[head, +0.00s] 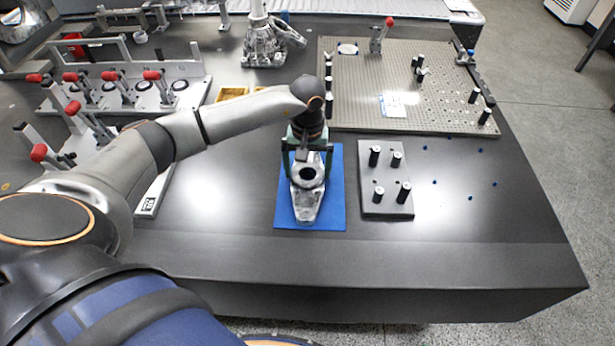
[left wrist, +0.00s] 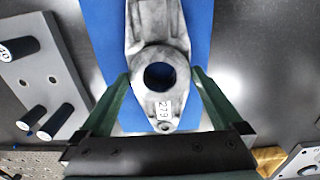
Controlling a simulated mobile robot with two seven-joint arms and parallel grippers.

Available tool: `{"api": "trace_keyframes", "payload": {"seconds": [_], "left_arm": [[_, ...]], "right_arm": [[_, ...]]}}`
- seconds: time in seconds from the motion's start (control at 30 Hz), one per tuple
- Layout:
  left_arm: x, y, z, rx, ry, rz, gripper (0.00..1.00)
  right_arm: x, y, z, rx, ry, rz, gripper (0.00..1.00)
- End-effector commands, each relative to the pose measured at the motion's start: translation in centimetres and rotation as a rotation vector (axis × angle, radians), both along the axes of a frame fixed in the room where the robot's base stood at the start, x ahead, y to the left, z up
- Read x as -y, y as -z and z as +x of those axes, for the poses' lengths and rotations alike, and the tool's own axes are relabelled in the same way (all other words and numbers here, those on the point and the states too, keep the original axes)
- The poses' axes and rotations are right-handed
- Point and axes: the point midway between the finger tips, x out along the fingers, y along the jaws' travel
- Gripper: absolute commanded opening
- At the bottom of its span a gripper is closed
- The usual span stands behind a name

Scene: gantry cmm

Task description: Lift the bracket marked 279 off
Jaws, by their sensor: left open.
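The bracket marked 279 (head: 307,197) is a grey cast metal part with a round bored boss. It lies flat on a blue mat (head: 335,212) on the dark table. In the left wrist view the bracket (left wrist: 158,40) shows its white 279 label next to the bore. My left gripper (head: 308,160) is above the boss end, its green fingers spread to either side. In the left wrist view the left gripper (left wrist: 160,85) is open, with the boss between its fingertips; I cannot tell whether they touch it. My right gripper is not in view.
A grey plate with several black pins (head: 386,205) lies right of the mat. A perforated fixture plate (head: 420,85) is behind it. Toggle clamps with red handles (head: 120,85) stand at the left. The table's front strip is clear.

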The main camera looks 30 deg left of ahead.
Motion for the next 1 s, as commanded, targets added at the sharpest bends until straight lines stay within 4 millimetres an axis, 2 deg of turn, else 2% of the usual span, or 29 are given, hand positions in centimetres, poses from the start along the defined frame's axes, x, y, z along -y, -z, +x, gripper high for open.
{"api": "trace_keyframes", "payload": {"seconds": [0.1,0.33,1.0], "left_arm": [[0.03,0.85,-0.02,0.0,0.0,-0.001,1.0],[0.01,0.9,0.0,0.001,0.0,-0.001,0.99],[0.01,0.84,0.0,0.001,-0.001,-0.001,0.23]], "right_arm": [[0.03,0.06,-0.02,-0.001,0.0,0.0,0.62],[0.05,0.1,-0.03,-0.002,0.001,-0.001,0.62],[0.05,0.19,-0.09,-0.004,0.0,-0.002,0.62]]}}
